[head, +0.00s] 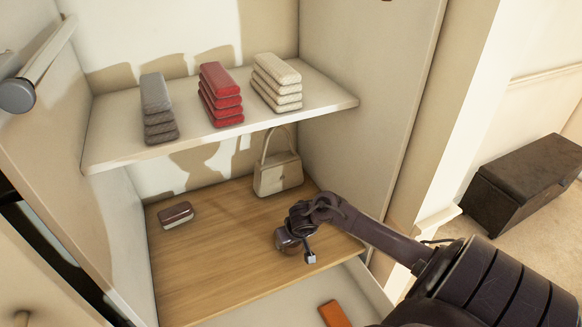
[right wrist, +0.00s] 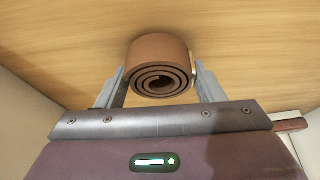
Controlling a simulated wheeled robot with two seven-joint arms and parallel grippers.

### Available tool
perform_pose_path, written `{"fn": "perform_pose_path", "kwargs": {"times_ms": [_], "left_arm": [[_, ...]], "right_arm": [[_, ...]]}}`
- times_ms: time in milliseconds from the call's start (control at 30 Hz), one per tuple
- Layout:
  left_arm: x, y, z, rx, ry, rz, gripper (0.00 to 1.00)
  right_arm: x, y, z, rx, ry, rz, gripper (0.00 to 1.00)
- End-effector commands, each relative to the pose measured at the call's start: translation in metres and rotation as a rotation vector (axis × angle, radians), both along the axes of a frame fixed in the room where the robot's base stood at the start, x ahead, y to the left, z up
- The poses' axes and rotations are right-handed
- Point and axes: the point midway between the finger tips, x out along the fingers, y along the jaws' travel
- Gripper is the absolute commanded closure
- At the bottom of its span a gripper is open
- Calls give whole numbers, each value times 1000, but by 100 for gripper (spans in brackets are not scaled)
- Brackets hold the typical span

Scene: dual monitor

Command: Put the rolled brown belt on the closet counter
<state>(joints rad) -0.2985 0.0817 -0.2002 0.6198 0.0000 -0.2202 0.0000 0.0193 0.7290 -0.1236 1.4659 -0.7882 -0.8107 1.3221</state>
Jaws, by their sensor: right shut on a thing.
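The rolled brown belt (right wrist: 158,66) is a coil with its spiral end facing the camera in the right wrist view. My right gripper (right wrist: 160,85) has a finger on each side of it and is shut on it. In the head view the belt (head: 287,241) is partly hidden by my right gripper (head: 298,240), over the front right part of the wooden closet counter (head: 215,260). The belt is at or just above the counter; I cannot tell if it touches. My left gripper is not in view.
A brown and white wallet-like item (head: 176,214) lies at the counter's left. A beige handbag (head: 278,172) stands at the back right. A shelf (head: 200,140) with grey, red and cream stacks is above. An orange item (head: 334,314) lies below the counter's front. The counter's middle is clear.

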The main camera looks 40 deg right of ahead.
Motion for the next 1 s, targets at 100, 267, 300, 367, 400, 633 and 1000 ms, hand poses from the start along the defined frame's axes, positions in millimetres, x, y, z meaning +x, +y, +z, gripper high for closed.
{"fn": "perform_pose_path", "kwargs": {"times_ms": [100,267,300,367,400,633,1000], "left_arm": [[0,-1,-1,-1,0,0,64],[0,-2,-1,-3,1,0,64],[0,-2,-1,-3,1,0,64],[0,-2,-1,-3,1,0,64],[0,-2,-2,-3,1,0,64],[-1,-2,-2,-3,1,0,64],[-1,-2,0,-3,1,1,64]], "right_arm": [[1,0,-9,-2,-2,1,63],[1,0,-9,-1,-3,1,63],[1,0,-9,-1,-3,1,63],[1,0,-9,-1,-3,1,63],[1,0,-10,-1,-2,0,63],[1,0,-12,-1,-2,0,20],[1,0,-8,-1,-2,2,17]]}}
